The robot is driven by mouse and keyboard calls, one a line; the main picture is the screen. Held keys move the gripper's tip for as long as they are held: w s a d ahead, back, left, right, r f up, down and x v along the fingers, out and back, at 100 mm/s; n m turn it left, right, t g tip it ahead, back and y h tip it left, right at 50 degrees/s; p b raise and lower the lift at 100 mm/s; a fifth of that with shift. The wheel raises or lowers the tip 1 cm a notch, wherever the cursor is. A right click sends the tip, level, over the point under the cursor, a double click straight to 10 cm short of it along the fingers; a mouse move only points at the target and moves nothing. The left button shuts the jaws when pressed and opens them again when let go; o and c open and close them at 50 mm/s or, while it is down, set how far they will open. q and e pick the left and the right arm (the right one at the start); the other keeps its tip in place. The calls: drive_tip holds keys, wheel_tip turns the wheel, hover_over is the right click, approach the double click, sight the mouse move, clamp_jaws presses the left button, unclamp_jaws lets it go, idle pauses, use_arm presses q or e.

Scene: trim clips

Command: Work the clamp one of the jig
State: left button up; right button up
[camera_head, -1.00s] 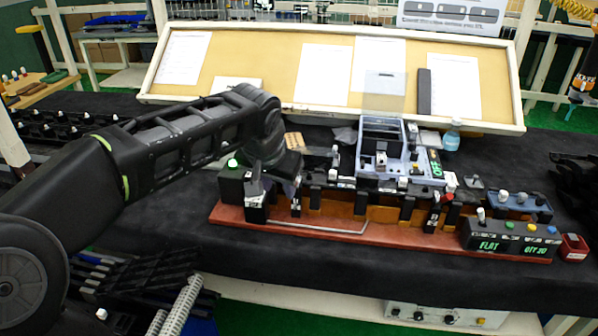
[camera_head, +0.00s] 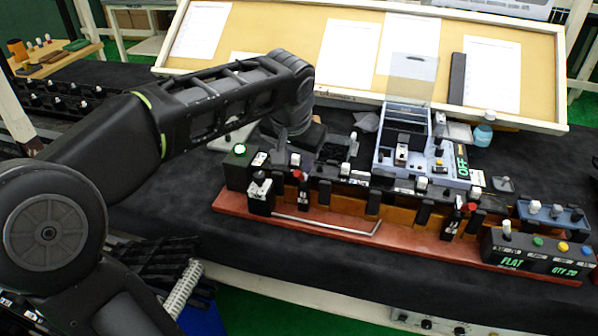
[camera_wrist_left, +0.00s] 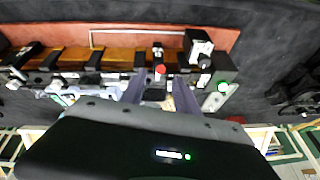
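The jig (camera_head: 400,225) is a long red-brown base with a row of black clamps and fixtures along it. A red-tipped clamp (camera_head: 303,190) stands near its left end, just right of a black block (camera_head: 261,194). The clamp also shows in the left wrist view (camera_wrist_left: 158,55), its red tip between the two fingers in the picture. My left gripper (camera_head: 306,146) is behind the clamp, partly hidden by its own wrist. In the left wrist view the left gripper (camera_wrist_left: 160,88) has its fingers apart with nothing held between them. I cannot tell whether it touches the clamp.
A lit green button (camera_head: 239,150) tops the box at the jig's left end. A grey-blue station marked OFF (camera_head: 403,150) stands behind the jig. A control box reading FLAT (camera_head: 535,254) is at the right end. A bottle (camera_head: 484,130) and a tilted board (camera_head: 335,55) are further back.

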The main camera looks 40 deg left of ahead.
sight(299, 179)
use_arm(q)
drive_tip(key=p+x, duration=0.1)
drive_tip(key=x, duration=0.5)
drive_tip(key=shift+f, duration=0.25)
clamp_jaws()
drive_tip(key=shift+w, duration=0.1)
idle(1.1)
